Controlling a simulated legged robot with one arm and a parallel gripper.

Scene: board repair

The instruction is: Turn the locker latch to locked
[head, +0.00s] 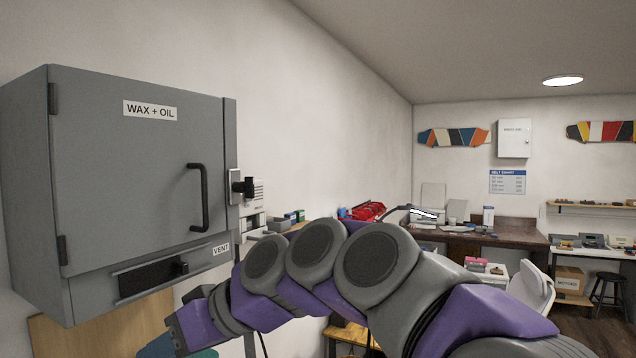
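A grey locker (80,190) labelled "WAX + OIL" hangs at the left with its door shut. A black bar handle (205,198) is on the door's right side. A black latch knob (243,187) sits on a light plate at the locker's right edge. Which position the latch is in, I cannot tell from here. My purple and grey arm runs from the lower right toward the lower left, below the locker. Its end drops to the bottom edge of the picture, and I cannot make out my gripper's fingers.
A black vent slot (152,278) with a small knob is at the locker's bottom. Behind are a red bin (367,211), small boxes and a dark wooden desk (480,241). A white chair (532,290) and a dark stool (609,290) stand at the right. Space before the locker door looks clear.

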